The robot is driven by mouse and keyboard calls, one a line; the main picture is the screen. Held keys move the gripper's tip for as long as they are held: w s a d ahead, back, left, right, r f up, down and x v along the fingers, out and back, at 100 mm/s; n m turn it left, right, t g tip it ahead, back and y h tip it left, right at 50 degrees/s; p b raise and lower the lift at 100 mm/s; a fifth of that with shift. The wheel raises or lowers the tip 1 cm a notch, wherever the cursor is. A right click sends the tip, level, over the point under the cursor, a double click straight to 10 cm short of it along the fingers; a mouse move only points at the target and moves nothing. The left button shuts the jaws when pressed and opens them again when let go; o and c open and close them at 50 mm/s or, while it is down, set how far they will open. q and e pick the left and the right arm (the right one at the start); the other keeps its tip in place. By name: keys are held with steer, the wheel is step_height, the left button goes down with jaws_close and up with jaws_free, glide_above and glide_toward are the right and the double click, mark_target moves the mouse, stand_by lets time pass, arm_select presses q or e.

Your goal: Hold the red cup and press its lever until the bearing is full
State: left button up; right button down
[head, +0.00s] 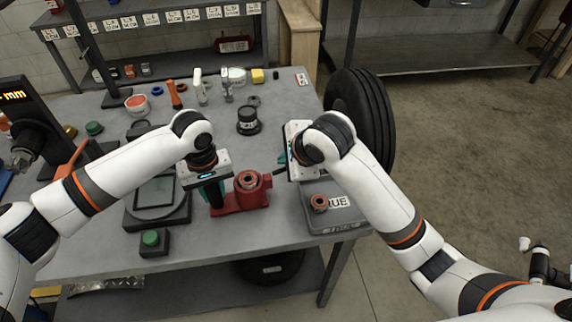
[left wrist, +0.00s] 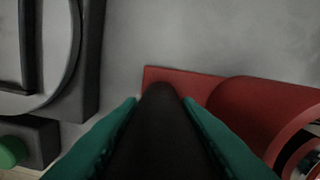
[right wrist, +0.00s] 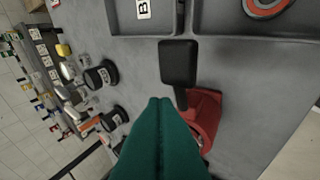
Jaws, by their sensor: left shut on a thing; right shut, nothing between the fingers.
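The red cup (head: 255,197) stands upright on its red base on the grey table, with a ring-shaped part seen in its top. Its red side shows in the left wrist view (left wrist: 262,112) and the right wrist view (right wrist: 207,108). My left gripper (head: 213,196) is shut on a dark upright handle (left wrist: 160,125) at the left end of the base. The black lever (right wrist: 178,62) sticks out from the cup's right side. My right gripper (right wrist: 160,102) is shut and empty beside the lever; I cannot tell whether it touches. The bearing's fill is not readable.
A grey tray (head: 338,222) with a red-rimmed ring (head: 319,203) lies right of the cup. A scale-like device (head: 158,212) and green button box (head: 152,242) stand left. A black tyre (head: 362,110) is beyond the right edge. Bottles and pots crowd the back.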

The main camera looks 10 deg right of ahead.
steer(key=shift+r, duration=0.15)
steer(key=r, duration=0.1)
steer(key=a+r, duration=0.1)
steer(key=r, duration=0.2)
steer(key=shift+a+r, duration=0.25)
steer(key=shift+r, duration=0.05)
stand_by(0.7)
arm_select(q)
steer(key=o, duration=1.2)
steer(key=shift+r, duration=0.15)
step_height(320, 180, up, 12)
steer(key=shift+f, duration=0.1)
